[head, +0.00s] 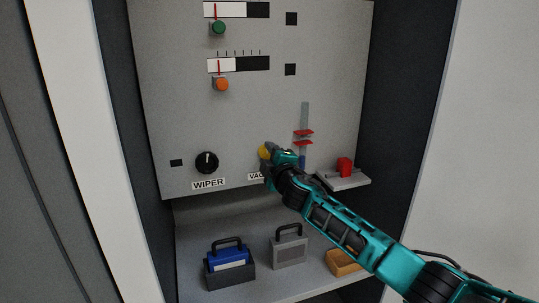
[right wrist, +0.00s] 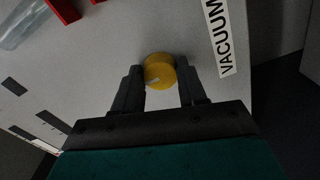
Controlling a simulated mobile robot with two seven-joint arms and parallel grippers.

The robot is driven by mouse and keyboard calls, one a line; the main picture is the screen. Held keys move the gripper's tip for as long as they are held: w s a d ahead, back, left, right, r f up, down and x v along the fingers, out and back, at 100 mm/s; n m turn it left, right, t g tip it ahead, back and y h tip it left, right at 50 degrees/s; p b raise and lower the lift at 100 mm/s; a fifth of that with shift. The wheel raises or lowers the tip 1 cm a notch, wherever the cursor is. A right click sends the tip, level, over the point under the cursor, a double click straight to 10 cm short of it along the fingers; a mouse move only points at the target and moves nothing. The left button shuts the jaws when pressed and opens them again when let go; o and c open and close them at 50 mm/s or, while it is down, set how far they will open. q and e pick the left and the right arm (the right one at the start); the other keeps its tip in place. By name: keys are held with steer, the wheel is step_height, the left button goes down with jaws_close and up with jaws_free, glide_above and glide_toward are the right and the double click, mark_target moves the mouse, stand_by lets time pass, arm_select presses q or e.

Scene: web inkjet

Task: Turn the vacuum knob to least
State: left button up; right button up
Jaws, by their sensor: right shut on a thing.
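The vacuum knob (right wrist: 160,71) is a round yellow knob on the grey panel, with a small pale mark on its face near the lower left in the right wrist view. In the head view the yellow knob (head: 264,151) shows only in part behind my right gripper (head: 270,158). In the right wrist view my right gripper (right wrist: 160,90) has one finger on each side of the knob and is shut on it. The VACUUM label (right wrist: 218,38) is beside the knob; my gripper covers most of it in the head view. My left gripper is not in view.
A black WIPER knob (head: 207,162) is left of the vacuum knob. A slider with red markers (head: 303,137) and a small shelf with a red block (head: 345,167) are at the right. A blue-topped case (head: 229,265) and a grey case (head: 289,247) stand below.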

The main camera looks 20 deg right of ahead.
stand_by(0.5)
steer(key=o, duration=1.1)
steer(key=shift+c, duration=0.2)
steer(key=s, duration=1.3)
steer(key=shift+d+p, duration=0.2)
steer(key=shift+p, duration=0.2)
